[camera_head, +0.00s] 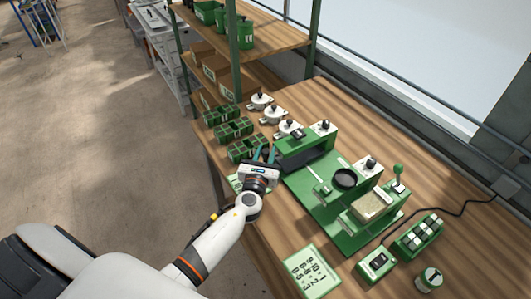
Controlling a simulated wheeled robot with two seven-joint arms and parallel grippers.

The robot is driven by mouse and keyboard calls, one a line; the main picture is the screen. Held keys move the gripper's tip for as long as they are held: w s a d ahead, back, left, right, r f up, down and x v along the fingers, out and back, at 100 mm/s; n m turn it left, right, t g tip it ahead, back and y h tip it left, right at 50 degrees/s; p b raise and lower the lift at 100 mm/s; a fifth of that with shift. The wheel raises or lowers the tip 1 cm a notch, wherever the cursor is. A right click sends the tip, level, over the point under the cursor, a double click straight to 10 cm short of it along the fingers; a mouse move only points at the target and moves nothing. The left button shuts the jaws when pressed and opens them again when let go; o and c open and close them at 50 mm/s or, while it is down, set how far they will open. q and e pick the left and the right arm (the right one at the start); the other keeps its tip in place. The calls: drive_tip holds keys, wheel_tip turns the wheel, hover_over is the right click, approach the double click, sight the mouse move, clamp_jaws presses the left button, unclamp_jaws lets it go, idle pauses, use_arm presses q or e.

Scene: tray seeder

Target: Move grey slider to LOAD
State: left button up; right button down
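The green seeder machine (330,226) stands on the wooden bench, with a dark band (300,163) under its bridge at the back left. I cannot tell for sure which part is the grey slider, and no LOAD mark is readable. My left gripper (265,153) is at the machine's left edge, near the bridge. Its two teal fingers are apart, with nothing visible between them. My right gripper is out of view.
Green seedling trays (233,130) and white round-lidded pots (271,114) sit behind the gripper. A numbered card (311,272), a small switch box (376,262) and a green rack (417,236) lie in front and right. A shelf post (233,50) rises behind.

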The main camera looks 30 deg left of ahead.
use_arm(q)
drive_tip(key=shift+c, duration=0.3)
clamp_jaws()
drive_tip(key=s+d, duration=0.5)
drive_tip(key=d, duration=0.3)
drive_tip(key=shift+d, duration=0.35)
drive_tip(key=shift+s+f, duration=0.1)
drive_tip(key=shift+o, duration=0.3)
unclamp_jaws()
drive_tip(key=shift+s, duration=0.1)
